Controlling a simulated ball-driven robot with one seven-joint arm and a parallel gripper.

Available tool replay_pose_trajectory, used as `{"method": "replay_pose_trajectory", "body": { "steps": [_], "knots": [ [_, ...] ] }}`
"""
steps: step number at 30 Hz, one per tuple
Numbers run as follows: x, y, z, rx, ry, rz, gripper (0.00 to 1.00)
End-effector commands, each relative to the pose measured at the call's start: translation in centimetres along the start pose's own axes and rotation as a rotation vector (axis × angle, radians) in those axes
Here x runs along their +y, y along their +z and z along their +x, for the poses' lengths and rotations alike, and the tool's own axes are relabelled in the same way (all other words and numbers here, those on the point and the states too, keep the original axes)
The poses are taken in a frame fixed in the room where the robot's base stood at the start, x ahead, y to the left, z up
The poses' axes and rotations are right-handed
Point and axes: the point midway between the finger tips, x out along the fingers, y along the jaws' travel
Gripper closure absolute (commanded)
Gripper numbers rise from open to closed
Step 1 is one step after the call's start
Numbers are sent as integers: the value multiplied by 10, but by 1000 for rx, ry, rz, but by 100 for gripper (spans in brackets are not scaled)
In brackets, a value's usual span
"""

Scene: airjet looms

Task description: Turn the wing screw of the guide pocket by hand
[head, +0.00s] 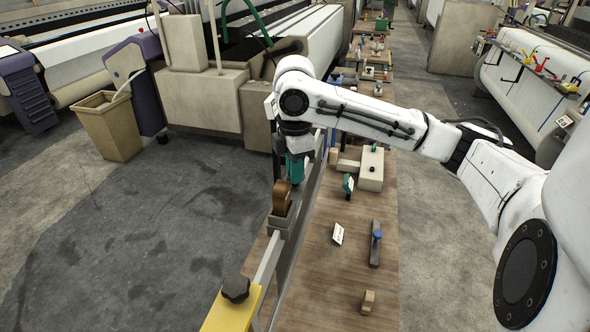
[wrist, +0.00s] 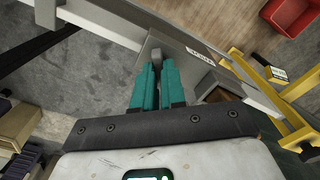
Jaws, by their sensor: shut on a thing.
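My gripper (head: 296,174) points down at the metal rail along the left edge of the long wooden table in the head view. In the wrist view, its teal fingers (wrist: 157,72) are together, shut on a small grey piece that I take for the wing screw (wrist: 157,56). The screw sits against a grey metal block with a white label, apparently the guide pocket (wrist: 176,44). The fingers cover most of the screw, so its wing angle is hidden. In the head view the screw is not visible.
A brown wooden piece (head: 281,196) stands in a grey holder just nearer than my gripper. A yellow bracket with a black knob (head: 235,290) is at the near end. Small parts and a cream block (head: 370,170) lie on the table. A red bin (wrist: 294,14) is beyond.

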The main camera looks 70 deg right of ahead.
Motion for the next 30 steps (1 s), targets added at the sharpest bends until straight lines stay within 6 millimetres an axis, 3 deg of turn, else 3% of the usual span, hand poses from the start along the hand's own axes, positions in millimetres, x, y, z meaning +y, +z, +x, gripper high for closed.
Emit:
{"method": "replay_pose_trajectory", "body": {
  "steps": [1,2,3,9,17,30],
  "knots": [
    [0,0,1,0,-2,1,100],
    [0,0,1,0,-2,1,88],
    [0,0,1,0,-3,1,85],
    [0,0,1,0,-2,2,68],
    [0,0,-1,0,-1,3,68],
    [0,0,-20,0,0,3,68]
  ]
}}
